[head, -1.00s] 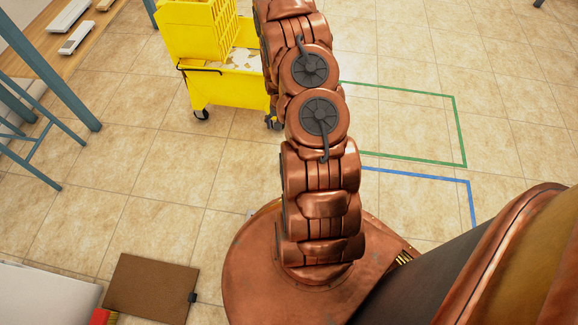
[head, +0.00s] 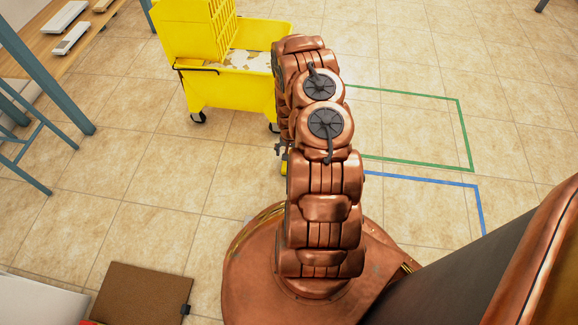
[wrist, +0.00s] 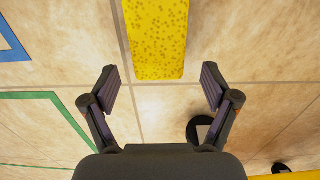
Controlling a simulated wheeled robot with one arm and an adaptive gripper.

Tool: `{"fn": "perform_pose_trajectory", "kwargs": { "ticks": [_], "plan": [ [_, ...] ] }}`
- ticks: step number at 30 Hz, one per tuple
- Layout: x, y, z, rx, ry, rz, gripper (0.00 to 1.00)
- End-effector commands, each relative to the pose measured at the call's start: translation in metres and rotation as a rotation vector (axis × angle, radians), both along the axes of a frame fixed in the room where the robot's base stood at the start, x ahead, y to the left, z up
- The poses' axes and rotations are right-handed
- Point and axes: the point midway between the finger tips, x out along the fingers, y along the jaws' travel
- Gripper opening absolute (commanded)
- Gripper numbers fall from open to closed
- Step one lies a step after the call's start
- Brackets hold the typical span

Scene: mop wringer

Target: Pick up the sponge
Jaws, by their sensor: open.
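The sponge (wrist: 157,38) is a long yellow block with darker pore spots, over the tiled floor in the wrist view. Its far end is cut off by the top edge. My gripper (wrist: 160,80) is open, with its two dark fingers spread wide. The sponge's near end lies between the fingertip lines, with a gap on both sides and nothing held. In the head view, a small yellow piece (head: 284,168), probably the sponge, peeks out at the left of my arm, just below a dark bit of my gripper (head: 280,149). My arm hides most of both.
A yellow wheeled mop bucket (head: 232,85) stands beyond my arm. Green (head: 462,130) and blue (head: 480,205) floor outlines lie at the right. A brown board (head: 141,294) lies at lower left. A blue-grey table frame (head: 45,70) stands at left. Floor between is clear.

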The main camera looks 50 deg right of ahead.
Motion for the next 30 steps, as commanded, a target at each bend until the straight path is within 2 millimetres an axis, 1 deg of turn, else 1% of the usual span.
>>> {"fn": "perform_pose_trajectory", "kwargs": {
  "ticks": [1,3,6,14,27,30],
  "plan": [
    [-0.003,0.002,-0.013,0.002,0.001,-0.001,0.86],
    [-0.004,0.001,-0.023,0.001,0.001,-0.002,0.86],
    [-0.003,0.002,-0.031,0.0,0.0,-0.001,0.86],
    [-0.002,0.001,-0.031,-0.001,-0.001,0.0,0.86],
    [-0.002,0.001,-0.031,-0.001,-0.001,-0.001,0.41],
    [-0.002,0.001,-0.031,-0.001,-0.001,-0.001,0.33]
  ]
}}
